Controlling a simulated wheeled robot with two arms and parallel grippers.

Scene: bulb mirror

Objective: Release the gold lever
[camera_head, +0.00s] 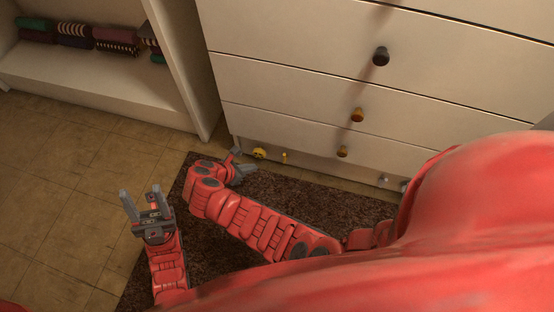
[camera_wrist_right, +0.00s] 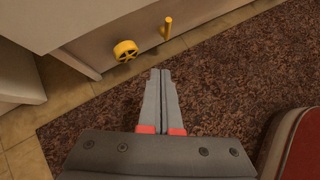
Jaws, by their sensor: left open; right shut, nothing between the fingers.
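The gold lever (camera_head: 284,157) is a small upright peg low on the front of the white drawer cabinet, close to the floor. It also shows in the right wrist view (camera_wrist_right: 166,28), just beyond my fingertips and a little to the right. A gold wheel (camera_wrist_right: 125,51) sits to its left on the same base panel. My right gripper (camera_wrist_right: 160,73) is shut and empty, apart from the lever, with a clear gap between them. In the head view my right gripper (camera_head: 240,170) is left of the lever. My left gripper (camera_head: 140,191) is open and empty over the floor at the left.
A dark brown rug (camera_head: 300,191) lies in front of the cabinet (camera_head: 290,97). Drawer knobs (camera_head: 381,56) stick out above the lever. Small grey fittings (camera_head: 383,182) sit low at the right. An open shelf (camera_head: 80,67) with folded cloths stands at the left. Tiled floor is clear at left.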

